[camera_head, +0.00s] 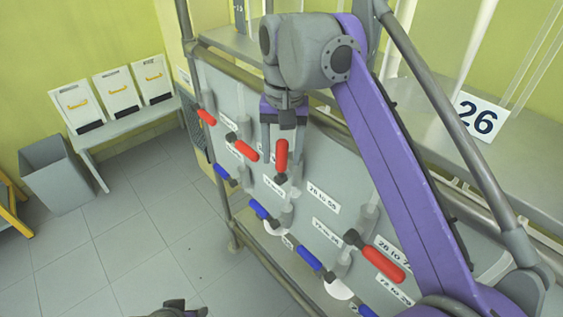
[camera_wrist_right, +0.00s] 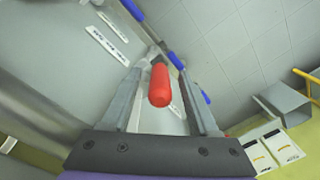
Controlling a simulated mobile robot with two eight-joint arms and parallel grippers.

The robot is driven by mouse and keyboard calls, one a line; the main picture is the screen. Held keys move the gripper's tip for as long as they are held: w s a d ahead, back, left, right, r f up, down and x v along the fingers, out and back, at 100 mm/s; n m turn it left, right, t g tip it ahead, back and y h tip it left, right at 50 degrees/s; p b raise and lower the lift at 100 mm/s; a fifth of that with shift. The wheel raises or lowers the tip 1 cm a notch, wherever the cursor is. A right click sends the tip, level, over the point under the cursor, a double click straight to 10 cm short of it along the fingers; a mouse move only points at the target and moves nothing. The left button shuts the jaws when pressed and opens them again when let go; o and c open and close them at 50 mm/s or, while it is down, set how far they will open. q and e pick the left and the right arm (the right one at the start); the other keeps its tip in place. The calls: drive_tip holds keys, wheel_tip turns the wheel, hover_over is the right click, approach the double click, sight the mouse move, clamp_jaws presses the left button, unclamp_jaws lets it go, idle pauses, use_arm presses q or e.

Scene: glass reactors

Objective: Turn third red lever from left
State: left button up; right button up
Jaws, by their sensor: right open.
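The third red lever from the left (camera_head: 281,157) is on the grey panel, its handle pointing nearly straight up the picture. The other red levers lie slanted. My right gripper (camera_head: 283,160) is open, with its fingers on either side of this handle. In the right wrist view the red handle (camera_wrist_right: 159,86) stands between the two open fingers (camera_wrist_right: 163,62), with gaps visible on both sides. A dark part at the bottom edge of the head view may be my left gripper (camera_head: 180,309); its jaws cannot be made out.
Other red levers are at left (camera_head: 206,117), beside it (camera_head: 246,151) and at right (camera_head: 383,264). Several blue levers (camera_head: 264,212) run below. A railing pipe (camera_head: 225,52) crosses the panel top. A grey bin (camera_head: 62,172) and bench (camera_head: 135,126) stand left; floor between is clear.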

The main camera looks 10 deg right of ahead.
drive_tip(key=shift+f, duration=0.85)
clamp_jaws()
idle(0.8)
